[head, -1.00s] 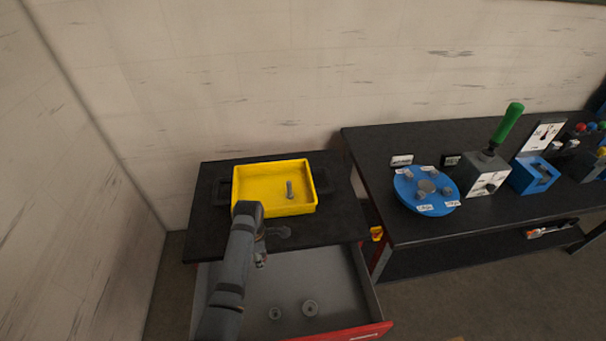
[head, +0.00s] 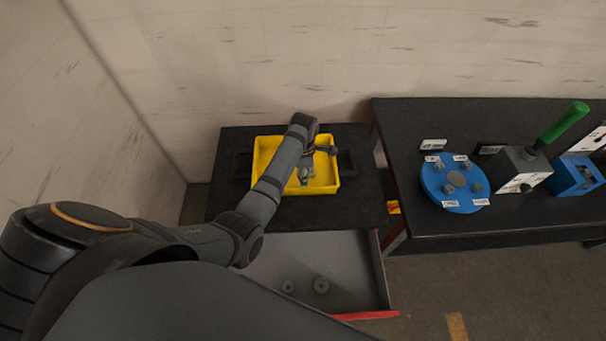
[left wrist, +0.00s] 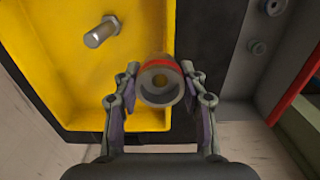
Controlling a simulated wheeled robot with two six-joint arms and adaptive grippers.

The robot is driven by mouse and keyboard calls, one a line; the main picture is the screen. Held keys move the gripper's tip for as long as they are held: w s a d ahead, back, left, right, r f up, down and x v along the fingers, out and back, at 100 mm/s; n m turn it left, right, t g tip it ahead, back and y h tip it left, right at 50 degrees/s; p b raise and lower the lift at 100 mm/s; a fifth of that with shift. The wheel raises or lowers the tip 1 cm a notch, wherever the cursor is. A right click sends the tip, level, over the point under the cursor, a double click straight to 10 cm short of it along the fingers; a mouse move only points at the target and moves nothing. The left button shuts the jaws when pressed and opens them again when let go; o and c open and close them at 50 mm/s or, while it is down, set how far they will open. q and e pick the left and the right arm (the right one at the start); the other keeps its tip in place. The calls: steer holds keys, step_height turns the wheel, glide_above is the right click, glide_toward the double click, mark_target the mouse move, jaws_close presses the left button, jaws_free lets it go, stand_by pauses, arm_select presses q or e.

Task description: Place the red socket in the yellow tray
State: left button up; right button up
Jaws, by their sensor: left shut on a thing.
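The yellow tray (head: 262,184) lies on a black tabletop; it also shows in the left wrist view (left wrist: 60,75). My left gripper (head: 305,178) reaches over the tray in the head view. In the left wrist view my left gripper (left wrist: 160,78) is shut on a grey round socket with a red band, the red socket (left wrist: 160,64). The socket's open end faces the camera, and it appears in front of the tray's rim. A metal bolt (left wrist: 101,32) lies inside the tray. In the head view the gripper and arm hide most of the socket. My right gripper is not in view.
Below the tabletop an open grey drawer (head: 350,260) holds two round metal parts (head: 321,285). To the right, a black workbench (head: 420,115) carries a blue disc fixture (head: 433,185), a grey block with a green-handled lever (head: 563,122) and a blue box (head: 575,175).

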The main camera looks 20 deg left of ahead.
arm_select(q)
steer(key=w+f, duration=0.1)
steer(key=f, duration=0.1)
steer(key=w+a+f+b, duration=0.1)
steer(key=shift+w+a+f, duration=0.1)
steer(key=shift+w+f, duration=0.2)
steer(key=shift+f, duration=0.1)
steer(key=shift+w+a+f+b, duration=0.1)
steer(key=shift+w+f+b, duration=0.25)
steer(key=shift+b, duration=0.3)
steer(key=shift+w+a+f+b, duration=0.1)
steer(key=shift+f+b, duration=0.3)
steer(key=shift+b, duration=0.2)
steer(key=shift+w+b, duration=0.15)
steer(key=shift+b, duration=0.15)
steer(key=shift+w+a+f, duration=0.1)
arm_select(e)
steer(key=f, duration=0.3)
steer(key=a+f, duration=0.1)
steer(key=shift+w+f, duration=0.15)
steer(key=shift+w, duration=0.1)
